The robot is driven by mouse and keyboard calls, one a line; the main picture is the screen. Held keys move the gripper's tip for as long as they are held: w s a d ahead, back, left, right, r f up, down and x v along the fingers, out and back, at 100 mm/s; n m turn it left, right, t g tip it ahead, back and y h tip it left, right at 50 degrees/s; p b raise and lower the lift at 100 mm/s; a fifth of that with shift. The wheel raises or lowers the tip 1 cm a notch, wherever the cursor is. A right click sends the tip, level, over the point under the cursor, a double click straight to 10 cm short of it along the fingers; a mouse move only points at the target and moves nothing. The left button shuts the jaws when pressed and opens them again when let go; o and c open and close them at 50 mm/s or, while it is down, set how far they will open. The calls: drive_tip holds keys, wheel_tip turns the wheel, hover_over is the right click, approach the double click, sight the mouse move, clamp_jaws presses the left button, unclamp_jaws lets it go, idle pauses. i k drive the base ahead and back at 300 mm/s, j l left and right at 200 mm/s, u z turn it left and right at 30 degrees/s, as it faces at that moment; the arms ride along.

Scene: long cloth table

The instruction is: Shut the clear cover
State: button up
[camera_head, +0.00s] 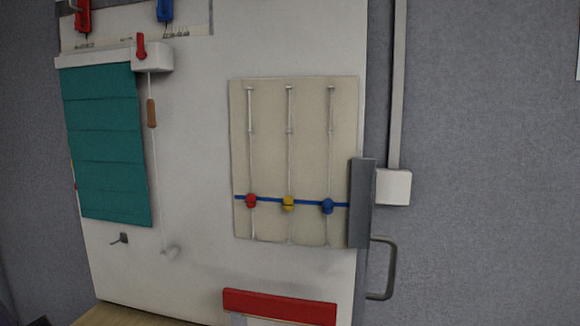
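I cannot make out a clear cover for certain. A beige panel (270,135) hangs on a white board, with several thin upright rods and red, yellow and blue beads at a blue line. A dark grey upright block (362,203) stands at the panel's lower right edge. A grey bar handle (383,268) sticks out to the right below it. I cannot tell whether the block or handle belongs to a clear cover. My gripper is not in view.
The white board (195,110) carries a teal blind (105,145) with a cord and brown toggle (152,113). A red bar (280,307) is at the bottom edge. A white box (393,187) with a conduit is on the grey wall. A wooden surface (120,316) shows at lower left.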

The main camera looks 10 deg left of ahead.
sight(364, 170)
drive_tip(key=i+l+u, duration=0.15)
drive_tip(key=l, duration=0.15)
drive_tip(key=l+u, duration=0.15)
drive_tip(key=l, duration=0.15)
drive_tip(key=i+l+u, duration=0.15)
drive_tip(key=l, duration=0.2)
drive_tip(key=k+l+z, duration=0.45)
drive_tip(key=k, duration=0.15)
